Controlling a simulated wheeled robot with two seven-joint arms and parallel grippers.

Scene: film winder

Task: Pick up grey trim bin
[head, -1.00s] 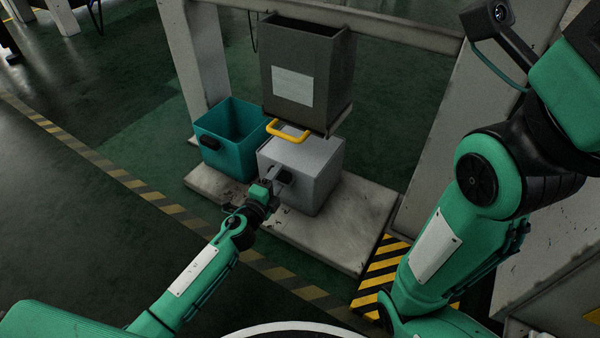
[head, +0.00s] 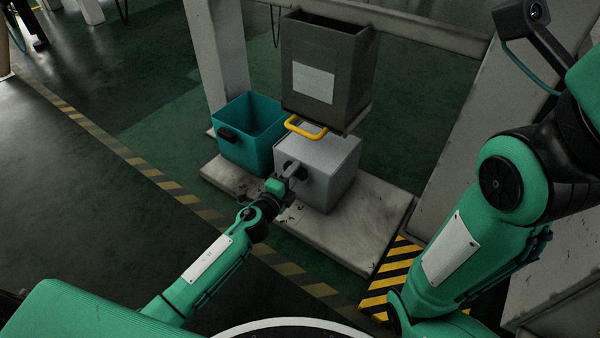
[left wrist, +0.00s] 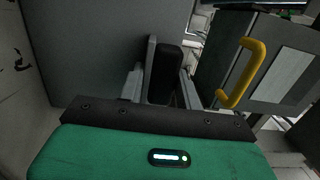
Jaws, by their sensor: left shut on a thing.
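The grey trim bin (head: 322,172) stands on the low pale platform, below the dark chute box. Its black handle (left wrist: 168,73) is on its near side. My left gripper (head: 292,177) is at that side, and its two fingers (left wrist: 160,85) are shut on the black handle, one on each side of it in the left wrist view. The grey wall of the bin (left wrist: 95,50) fills the left of that view. My right gripper is not in view; only my right arm shows at the right.
A teal bin (head: 250,135) stands left of the grey bin on the platform (head: 365,225). A dark box (head: 325,75) with a yellow handle (head: 306,127) hangs close above the grey bin. Posts flank the platform. Striped plating (head: 397,275) lies at right; the floor at left is clear.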

